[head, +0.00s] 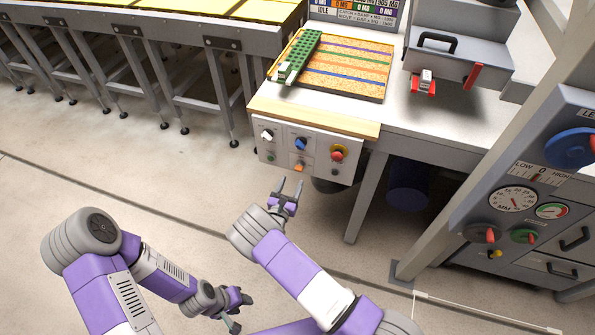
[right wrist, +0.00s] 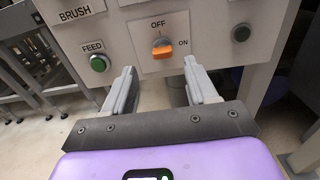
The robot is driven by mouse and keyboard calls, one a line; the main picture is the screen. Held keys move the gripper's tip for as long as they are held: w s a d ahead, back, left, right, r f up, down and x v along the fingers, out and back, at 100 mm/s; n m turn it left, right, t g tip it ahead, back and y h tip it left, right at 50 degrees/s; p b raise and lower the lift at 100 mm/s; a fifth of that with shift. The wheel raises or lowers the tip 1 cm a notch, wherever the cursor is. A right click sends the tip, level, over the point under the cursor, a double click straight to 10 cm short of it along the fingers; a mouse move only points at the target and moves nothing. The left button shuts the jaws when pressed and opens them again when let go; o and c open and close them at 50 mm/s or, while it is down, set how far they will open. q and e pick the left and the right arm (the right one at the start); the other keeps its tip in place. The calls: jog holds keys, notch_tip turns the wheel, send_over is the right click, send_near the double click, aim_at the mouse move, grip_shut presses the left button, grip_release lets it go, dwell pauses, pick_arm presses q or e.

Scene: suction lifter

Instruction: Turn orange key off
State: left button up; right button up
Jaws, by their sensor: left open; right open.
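The orange key (head: 300,166) sits low in the middle of the control panel on the bench front. My right gripper (head: 288,188) is open and empty, just in front of and below the key. In the right wrist view its two fingers (right wrist: 160,82) stand apart, below and either side of the key, not touching it. My left gripper (head: 234,308) is open and empty, low over the floor.
Around the key are a green FEED button (right wrist: 98,63), a dark button (right wrist: 240,34), a blue knob (head: 300,143) and a red-topped button (head: 338,153). A board with a green block (head: 300,56) lies on the bench. A gauge cabinet (head: 512,200) stands at right. The floor before the panel is clear.

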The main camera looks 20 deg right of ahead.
aim_at(298, 170)
jog(key=b+x, duration=0.1)
jog(key=x, duration=0.6)
jog(key=shift+s+d, duration=0.1)
jog(key=shift+f, duration=0.1)
jog(key=c, duration=1.1)
